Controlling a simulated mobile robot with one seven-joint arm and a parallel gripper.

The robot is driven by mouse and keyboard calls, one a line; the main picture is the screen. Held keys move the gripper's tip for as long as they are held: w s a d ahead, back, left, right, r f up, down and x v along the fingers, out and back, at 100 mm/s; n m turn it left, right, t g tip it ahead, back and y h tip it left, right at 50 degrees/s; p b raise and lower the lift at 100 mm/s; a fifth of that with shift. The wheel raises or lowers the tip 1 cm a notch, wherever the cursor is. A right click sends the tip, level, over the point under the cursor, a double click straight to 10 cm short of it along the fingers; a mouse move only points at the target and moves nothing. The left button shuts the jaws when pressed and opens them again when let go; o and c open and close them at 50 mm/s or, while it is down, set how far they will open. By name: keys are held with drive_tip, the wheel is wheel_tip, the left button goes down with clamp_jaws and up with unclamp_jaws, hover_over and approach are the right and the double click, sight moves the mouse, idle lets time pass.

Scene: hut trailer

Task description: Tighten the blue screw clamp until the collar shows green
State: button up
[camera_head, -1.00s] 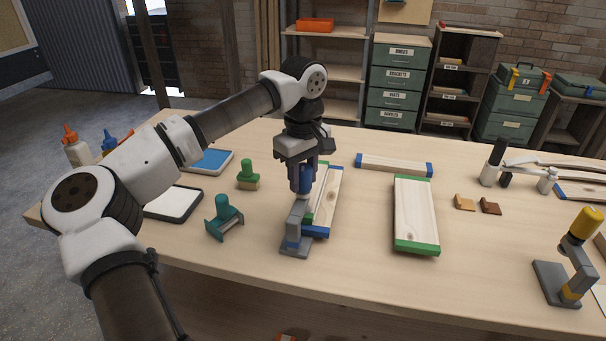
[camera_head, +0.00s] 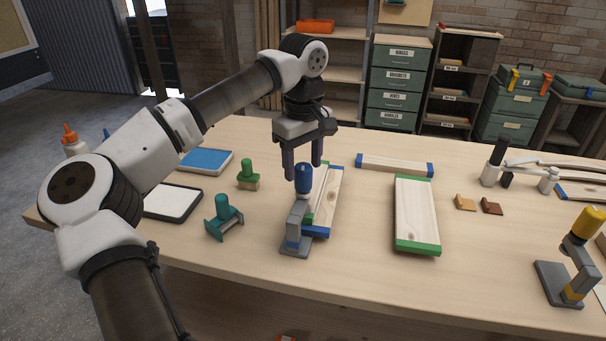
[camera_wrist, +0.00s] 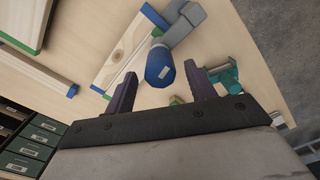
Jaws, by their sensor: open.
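The blue screw clamp stands upright on the bench, with a blue cylindrical handle (camera_head: 304,178) on top of a grey frame (camera_head: 297,222). The handle also shows in the wrist view (camera_wrist: 160,66), with a small pale mark on it. My gripper (camera_head: 303,172) is open, its two purple fingers apart and empty, just above and behind the handle. In the wrist view the fingertips (camera_wrist: 163,80) lie to either side of the handle's near end, apart from it. Wooden boards with blue and green ends (camera_head: 326,195) lie beside the clamp.
A teal clamp-like tool (camera_head: 224,218) and a green-handled stamp (camera_head: 248,175) stand to the left. A board with green ends (camera_head: 415,212) lies to the right. A yellow-handled clamp (camera_head: 573,255) stands at the far right. Bare bench lies in front.

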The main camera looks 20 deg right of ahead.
sight(304, 166)
wheel_tip(304, 166, up, 10)
drive_tip(key=shift+r+b, duration=0.25)
drive_tip(key=shift+b, duration=0.15)
idle(0.7)
